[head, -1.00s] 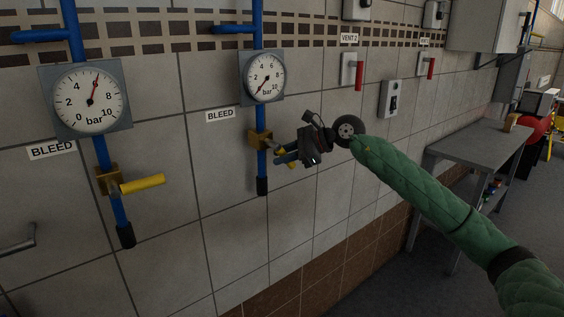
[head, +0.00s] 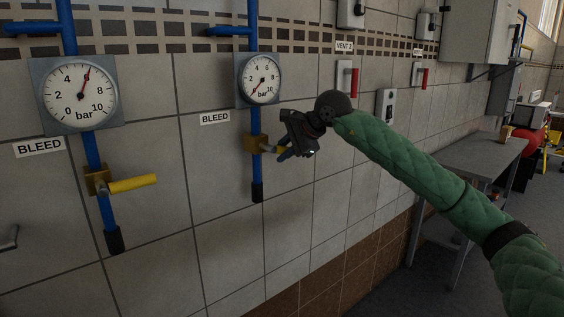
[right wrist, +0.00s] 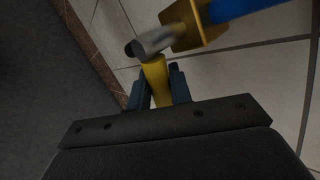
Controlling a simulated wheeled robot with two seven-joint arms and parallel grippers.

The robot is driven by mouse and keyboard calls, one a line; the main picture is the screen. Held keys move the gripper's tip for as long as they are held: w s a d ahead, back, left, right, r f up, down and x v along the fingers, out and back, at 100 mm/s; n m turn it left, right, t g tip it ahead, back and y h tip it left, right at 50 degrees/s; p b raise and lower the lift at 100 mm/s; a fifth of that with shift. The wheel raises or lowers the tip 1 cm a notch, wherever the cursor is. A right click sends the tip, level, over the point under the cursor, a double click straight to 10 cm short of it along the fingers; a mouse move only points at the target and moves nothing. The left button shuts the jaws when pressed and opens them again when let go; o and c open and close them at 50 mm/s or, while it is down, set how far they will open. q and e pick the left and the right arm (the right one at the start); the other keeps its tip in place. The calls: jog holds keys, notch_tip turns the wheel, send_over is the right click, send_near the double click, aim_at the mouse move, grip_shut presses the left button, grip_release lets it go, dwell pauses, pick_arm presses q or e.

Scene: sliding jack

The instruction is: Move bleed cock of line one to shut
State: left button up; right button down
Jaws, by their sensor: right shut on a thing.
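Two bleed cocks with yellow handles sit on blue pipes on the tiled wall. In the head view my right gripper (head: 284,153) is on the handle of the farther cock (head: 256,144), which sticks out to the right; the gripper hides much of it. In the right wrist view the yellow handle (right wrist: 155,76) lies between the blue fingers, which are shut on it, below the brass valve body (right wrist: 193,22). The nearer cock (head: 97,180) has its handle (head: 132,184) pointing right, untouched. I cannot read which cock is line one. My left gripper is out of view.
Above the cocks are a near gauge (head: 78,93), around 5 to 6 bar, and a far gauge (head: 260,79), its needle low. Red vent levers (head: 355,79) and a switch box (head: 386,104) are on the wall to the right. A grey table (head: 478,158) stands farther right.

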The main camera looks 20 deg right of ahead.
jog(key=shift+r+n+t+h+b, duration=0.2)
jog(key=shift+r+n+h+b, duration=0.2)
jog(key=shift+h, duration=0.25)
jog(key=shift+r+n+t+h+b, duration=0.2)
jog(key=shift+n+h+b, duration=0.1)
jog(key=shift+h+b, duration=0.3)
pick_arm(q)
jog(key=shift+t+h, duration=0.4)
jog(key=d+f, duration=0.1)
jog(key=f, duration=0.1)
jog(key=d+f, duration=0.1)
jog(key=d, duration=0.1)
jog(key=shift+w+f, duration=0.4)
pick_arm(e)
jog(key=c, duration=1.3)
grip_release()
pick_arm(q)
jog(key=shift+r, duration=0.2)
pick_arm(e)
jog(key=shift+s+d+r, duration=0.1)
jog(key=shift+s+r, duration=0.05)
jog(key=shift+r, duration=0.05)
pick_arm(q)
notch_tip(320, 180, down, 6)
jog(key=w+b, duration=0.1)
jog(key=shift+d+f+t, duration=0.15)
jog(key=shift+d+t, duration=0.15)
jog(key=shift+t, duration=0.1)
pick_arm(e)
jog(key=v, duration=0.7)
